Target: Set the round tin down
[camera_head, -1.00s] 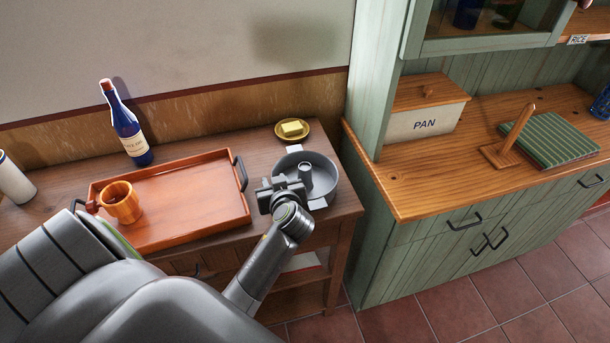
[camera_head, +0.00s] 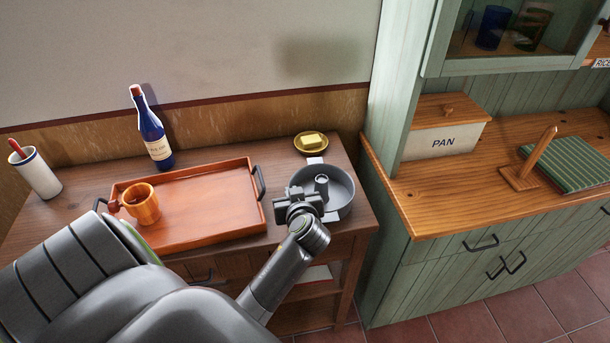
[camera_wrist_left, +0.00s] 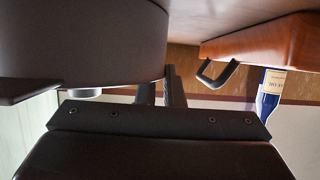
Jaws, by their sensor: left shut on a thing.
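The round tin (camera_head: 341,188) is a grey ring-shaped baking tin with a central tube and flat tabs on its rim. It is at the right end of the wooden side table (camera_head: 90,184), near the front right corner. My left gripper (camera_head: 309,199) is shut on the tin's left side. The tin looks level; I cannot tell whether its base touches the table. In the left wrist view the tin's dark outer wall (camera_wrist_left: 80,40) fills the upper left, beside the fingers (camera_wrist_left: 160,88). My right gripper is not in view.
An orange tray (camera_head: 205,215) with an orange mug (camera_head: 143,205) lies left of the tin. A blue bottle (camera_head: 153,135) and white pot (camera_head: 38,174) stand at the back left. A green cabinet (camera_head: 400,265) stands close on the right.

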